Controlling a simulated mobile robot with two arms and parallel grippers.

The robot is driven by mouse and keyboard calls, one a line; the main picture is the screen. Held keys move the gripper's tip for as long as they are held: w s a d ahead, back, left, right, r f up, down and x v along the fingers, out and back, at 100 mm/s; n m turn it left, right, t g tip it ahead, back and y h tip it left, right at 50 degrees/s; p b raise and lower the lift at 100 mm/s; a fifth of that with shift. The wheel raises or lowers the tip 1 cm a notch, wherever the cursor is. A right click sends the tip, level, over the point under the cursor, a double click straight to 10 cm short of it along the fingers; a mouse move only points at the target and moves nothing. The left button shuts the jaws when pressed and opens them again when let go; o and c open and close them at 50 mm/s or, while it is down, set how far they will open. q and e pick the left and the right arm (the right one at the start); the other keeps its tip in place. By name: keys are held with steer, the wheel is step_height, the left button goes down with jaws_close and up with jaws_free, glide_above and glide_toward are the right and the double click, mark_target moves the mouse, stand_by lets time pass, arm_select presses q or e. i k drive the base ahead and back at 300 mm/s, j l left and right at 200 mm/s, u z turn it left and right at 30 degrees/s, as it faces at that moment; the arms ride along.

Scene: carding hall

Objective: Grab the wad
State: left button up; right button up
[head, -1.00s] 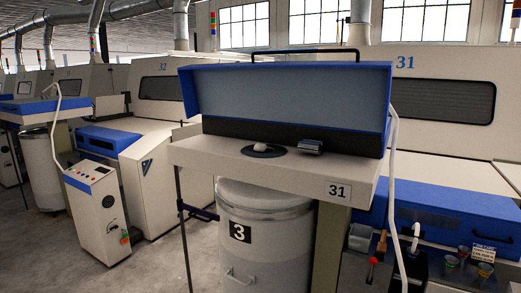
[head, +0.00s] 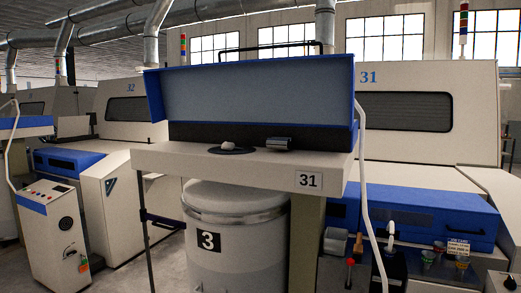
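A small white wad (head: 228,146) sits on a dark round plate (head: 246,151) on the light shelf (head: 215,163) of machine 31. The shelf lies under a raised blue-edged cover (head: 260,88). A small metal block-like part (head: 279,143) stands just right of the plate. Neither of my grippers shows in the head view.
A large can marked 3 (head: 235,240) stands under the shelf. A control box (head: 55,228) stands on the floor at the left. A white hose (head: 365,190) hangs right of the cover. Several small cups (head: 439,247) and a red-knobbed lever (head: 350,263) are at the lower right.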

mark_target(227, 145)
steer(key=i+j+z, duration=0.3)
steer(key=z, duration=0.15)
steer(key=i+j+z, duration=0.5)
steer(key=k+l, duration=0.05)
